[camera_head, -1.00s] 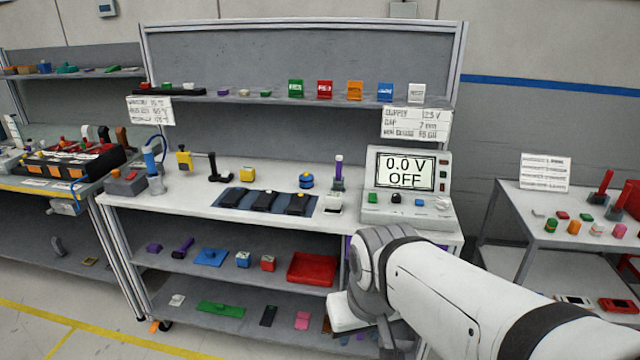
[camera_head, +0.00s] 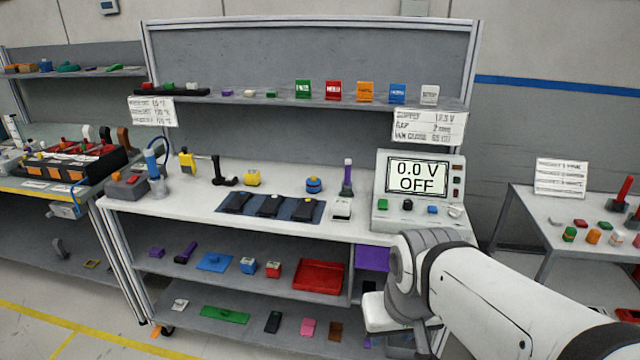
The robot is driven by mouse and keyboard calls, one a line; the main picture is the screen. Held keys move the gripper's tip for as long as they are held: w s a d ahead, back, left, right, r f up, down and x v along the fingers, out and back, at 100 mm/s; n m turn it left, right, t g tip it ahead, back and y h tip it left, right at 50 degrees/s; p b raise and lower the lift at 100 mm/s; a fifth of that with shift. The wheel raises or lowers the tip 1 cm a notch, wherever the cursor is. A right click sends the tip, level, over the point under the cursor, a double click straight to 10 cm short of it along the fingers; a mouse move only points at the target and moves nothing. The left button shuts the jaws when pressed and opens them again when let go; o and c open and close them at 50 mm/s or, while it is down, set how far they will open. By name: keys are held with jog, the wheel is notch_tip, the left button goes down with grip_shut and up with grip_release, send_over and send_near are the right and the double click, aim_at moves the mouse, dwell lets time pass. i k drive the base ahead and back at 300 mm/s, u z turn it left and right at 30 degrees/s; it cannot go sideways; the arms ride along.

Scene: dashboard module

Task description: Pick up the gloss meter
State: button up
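I cannot tell for certain which object is the gloss meter; none carries a readable name. My arm (camera_head: 480,290) reaches in from the lower right. Its wrist bends down in front of the bench's right end, below the display unit. My gripper's fingertips do not show, and nothing held can be made out.
The display unit (camera_head: 418,190) reads 0.0 V OFF. A dark mat (camera_head: 318,212) with three black items lies mid-bench. A red tray (camera_head: 318,277) stands on the middle shelf, beside a purple panel (camera_head: 372,258). A side table (camera_head: 545,228) is at right. Floor is free at lower left.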

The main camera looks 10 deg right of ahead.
aim_at(341, 205)
jog(key=i, duration=0.85)
jog(key=z, duration=0.05)
